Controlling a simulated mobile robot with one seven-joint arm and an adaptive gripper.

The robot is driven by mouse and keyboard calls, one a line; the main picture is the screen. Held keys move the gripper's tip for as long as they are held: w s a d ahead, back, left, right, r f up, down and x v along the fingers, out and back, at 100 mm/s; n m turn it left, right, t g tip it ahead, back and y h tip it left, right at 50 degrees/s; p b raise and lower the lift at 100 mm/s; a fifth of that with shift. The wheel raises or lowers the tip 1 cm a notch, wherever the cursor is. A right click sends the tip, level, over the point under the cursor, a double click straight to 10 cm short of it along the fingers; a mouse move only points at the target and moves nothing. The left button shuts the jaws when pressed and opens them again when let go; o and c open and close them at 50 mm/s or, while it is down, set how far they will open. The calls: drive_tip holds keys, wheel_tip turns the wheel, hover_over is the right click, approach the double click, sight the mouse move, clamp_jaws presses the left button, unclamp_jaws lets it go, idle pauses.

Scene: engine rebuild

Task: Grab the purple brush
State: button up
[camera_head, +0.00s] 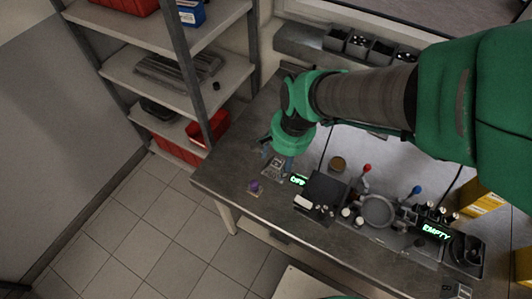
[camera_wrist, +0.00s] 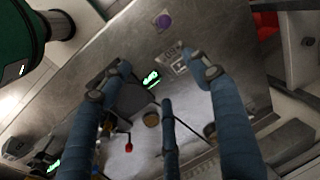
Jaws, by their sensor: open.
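A small purple object (camera_head: 255,187), seemingly the brush, is near the left front edge of the metal workbench (camera_head: 228,165).
A black box with a green lit display (camera_head: 298,180) stands right of the purple object. Beyond it are a round grey part (camera_head: 378,210), red and blue knobs and an "EMPTY" display (camera_head: 436,232). Shelves with red bins (camera_head: 208,128) stand at left. Floor in front is clear.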

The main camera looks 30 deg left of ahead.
hover_over(255, 184)
drive_tip(key=d, duration=0.2)
wheel_tip(255, 184, down, 4)
drive_tip(key=shift+w+a+g, duration=0.2)
drive_tip(key=shift+g, duration=0.1)
drive_tip(key=shift+f, duration=0.1)
drive_tip(key=shift+s+a+f+b, duration=0.1)
drive_tip(key=shift+a+f+b, duration=0.1)
drive_tip(key=shift+f, duration=1.2)
drive_tip(key=shift+w+a+f+b, duration=0.1)
drive_tip(key=shift+a+f+b, duration=0.1)
drive_tip(key=shift+f, duration=1.2)
drive_tip(key=shift+s+a+f+b, duration=0.1)
drive_tip(key=shift+a+f+b, duration=0.1)
drive_tip(key=shift+f, duration=1.2)
drive_tip(key=shift+a+f+b, duration=0.2)
drive_tip(key=shift+f+b, duration=0.1)
drive_tip(key=shift+f, duration=1)
drive_tip(key=shift+a+f+b, duration=0.15)
drive_tip(key=shift+f+b, duration=0.15)
drive_tip(key=shift+f, duration=0.95)
drive_tip(key=shift+c, duration=0.2)
drive_tip(key=c, duration=1.3)
